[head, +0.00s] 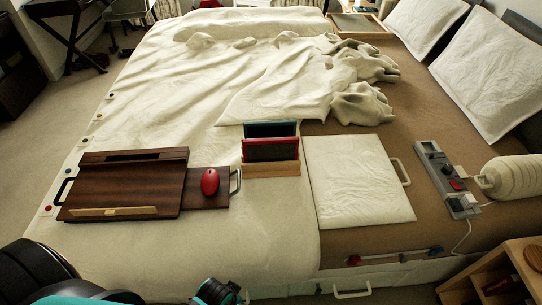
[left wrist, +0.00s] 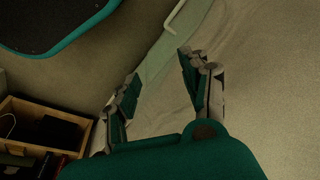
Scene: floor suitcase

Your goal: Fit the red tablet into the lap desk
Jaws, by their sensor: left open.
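The red tablet (head: 270,150), a dark screen in a red frame, stands upright in a light wooden stand (head: 271,170) on the bed. A teal-framed tablet (head: 270,129) stands behind it. The dark brown lap desk (head: 125,188) lies to their left on the white cover, with a dark slot along its back and a pale strip at its front. Part of my left gripper (head: 218,292) shows at the bottom edge of the head view, well in front of the bed-top objects. In the left wrist view my left gripper (left wrist: 160,85) is open, with nothing between its fingers.
A red mouse (head: 210,182) lies on the lap desk's right side panel. A white flat pad (head: 360,185) lies right of the stand, and a grey power strip (head: 447,178) farther right. A wooden crate (left wrist: 42,127) with dark items shows in the left wrist view. Rumpled bedding (head: 310,80) lies behind.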

